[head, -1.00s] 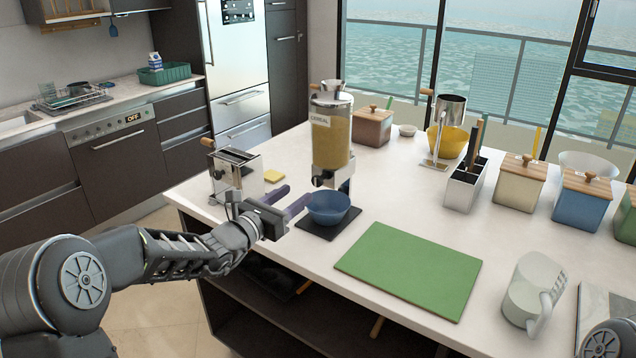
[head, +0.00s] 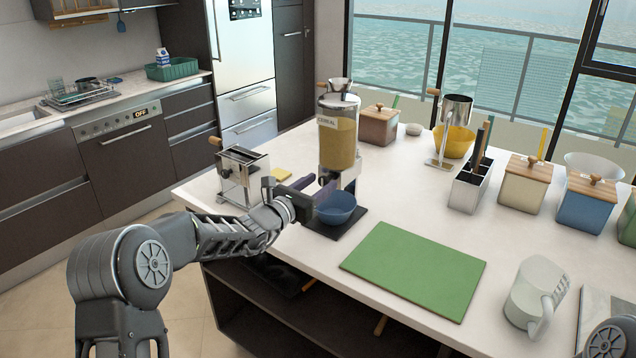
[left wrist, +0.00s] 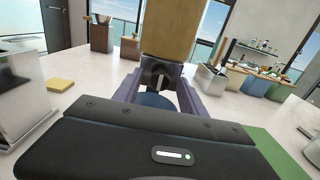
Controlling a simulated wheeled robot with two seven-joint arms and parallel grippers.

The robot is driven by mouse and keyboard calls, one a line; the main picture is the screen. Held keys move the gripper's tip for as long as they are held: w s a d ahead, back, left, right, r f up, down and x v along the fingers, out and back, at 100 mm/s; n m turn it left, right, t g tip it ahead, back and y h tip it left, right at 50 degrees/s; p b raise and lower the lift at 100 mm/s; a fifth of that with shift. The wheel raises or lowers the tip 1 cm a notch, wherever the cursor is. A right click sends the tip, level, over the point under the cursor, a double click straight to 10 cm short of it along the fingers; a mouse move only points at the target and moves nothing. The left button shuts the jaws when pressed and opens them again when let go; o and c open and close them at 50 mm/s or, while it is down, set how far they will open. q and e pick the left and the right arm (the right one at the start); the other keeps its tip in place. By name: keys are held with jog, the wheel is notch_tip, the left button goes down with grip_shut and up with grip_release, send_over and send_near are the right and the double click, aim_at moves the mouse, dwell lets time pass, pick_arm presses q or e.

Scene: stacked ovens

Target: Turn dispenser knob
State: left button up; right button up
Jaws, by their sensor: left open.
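The cereal dispenser (head: 337,138) stands on the island counter, a clear tank of tan cereal with a metal funnel top. Its dark knob (left wrist: 158,76) shows in the left wrist view below the tank, between my fingers. A blue bowl (head: 336,209) sits on a black mat (head: 322,229) under the dispenser. My left gripper (head: 315,188) is open, its purple fingers pointing at the dispenser's lower part above the bowl. It also shows in the left wrist view (left wrist: 160,90). I cannot tell whether a finger touches the knob. My right gripper is not in view.
A green cutting board (head: 414,270) lies right of the bowl. A utensil holder (head: 468,187) and several canisters (head: 523,185) stand farther right.

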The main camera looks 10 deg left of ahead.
pick_arm(q)
jog(key=shift+c, duration=0.4)
grip_shut()
